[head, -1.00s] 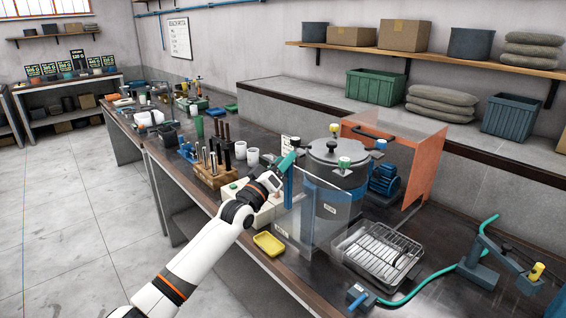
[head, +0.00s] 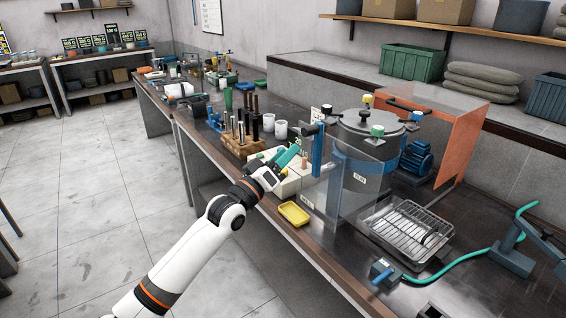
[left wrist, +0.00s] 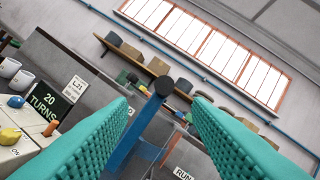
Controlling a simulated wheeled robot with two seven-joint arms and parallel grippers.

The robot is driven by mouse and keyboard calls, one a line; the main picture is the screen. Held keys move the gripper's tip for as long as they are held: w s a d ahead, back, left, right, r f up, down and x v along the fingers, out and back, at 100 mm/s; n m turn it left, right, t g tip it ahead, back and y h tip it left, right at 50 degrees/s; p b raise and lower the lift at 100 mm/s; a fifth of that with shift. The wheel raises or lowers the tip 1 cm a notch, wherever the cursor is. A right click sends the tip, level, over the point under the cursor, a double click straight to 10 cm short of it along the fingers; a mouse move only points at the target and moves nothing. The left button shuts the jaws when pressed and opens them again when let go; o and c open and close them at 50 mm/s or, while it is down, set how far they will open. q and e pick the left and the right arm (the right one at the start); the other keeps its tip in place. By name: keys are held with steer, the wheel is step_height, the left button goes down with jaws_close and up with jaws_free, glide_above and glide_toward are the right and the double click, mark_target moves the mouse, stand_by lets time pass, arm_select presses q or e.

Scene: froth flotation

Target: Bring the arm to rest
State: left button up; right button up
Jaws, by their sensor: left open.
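My left gripper (head: 283,160) is in the head view, with teal fingers, beside the flotation machine and above the front part of the bench. In the left wrist view its two teal fingers (left wrist: 160,125) stand wide apart with nothing between them. A blue post with a black knob (left wrist: 165,86) shows beyond the gap; I cannot tell its exact distance. In the head view the blue post (head: 317,150) stands just right of the fingertips. My right gripper is not in view.
A grey tank (head: 365,165) stands behind a clear panel, with an orange guard (head: 455,135) to its right. A yellow tray (head: 294,213), a wooden tool block (head: 240,147) and a wire rack (head: 410,228) are on the bench (head: 310,250). Open floor (head: 90,220) lies to the left.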

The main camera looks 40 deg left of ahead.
arm_select(q)
steer(key=shift+s, duration=0.15)
stand_by(0.4)
step_height(320, 180, down, 33)
steer(key=s+a+g+y, duration=0.2)
steer(key=g+y, duration=0.1)
steer(key=g, duration=0.4)
steer(key=s+d+f+m+g, duration=0.25)
steer(key=s+f, duration=0.45)
steer(key=f, duration=0.4)
steer(key=s+d+f+m+g, duration=0.1)
steer(key=s+d+f+g, duration=0.15)
steer(key=s+f, duration=0.65)
steer(key=s+d+f+m+g, duration=0.1)
steer(key=s+d+f+g, duration=0.1)
steer(key=s+f, duration=0.4)
steer(key=s+d+f+m+g, duration=0.2)
steer(key=s+d+f, duration=0.3)
steer(key=s, duration=1.1)
steer(key=s+d+f+m+g, duration=0.2)
steer(key=s+d+f+g, duration=0.2)
steer(key=s+f, duration=0.4)
steer(key=s, duration=0.2)
steer(key=shift+s+f, duration=0.3)
steer(key=shift+s, duration=0.1)
